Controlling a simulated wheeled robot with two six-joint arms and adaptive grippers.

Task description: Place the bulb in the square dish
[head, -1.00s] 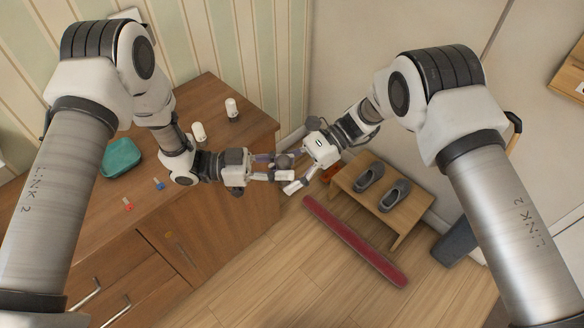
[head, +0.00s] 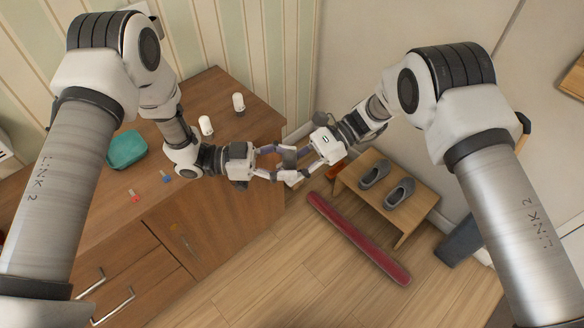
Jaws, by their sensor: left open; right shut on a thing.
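The square dish (head: 126,150) is teal and sits on the wooden cabinet top at the left, empty as far as I can see. My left gripper (head: 278,162) is open, its fingers spread around a small grey thing (head: 288,158) above the floor beside the cabinet. My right gripper (head: 291,161) faces it from the right and is shut on that grey thing. Fingers partly hide the thing, and it is too small to make out clearly as the bulb.
Two white items with dark bases (head: 205,125) (head: 238,103) stand on the cabinet top (head: 205,95). Small red (head: 134,196) and blue (head: 165,177) things lie near its front edge. A low bench (head: 407,222) with grey shoes and a red bar (head: 358,238) are at the right.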

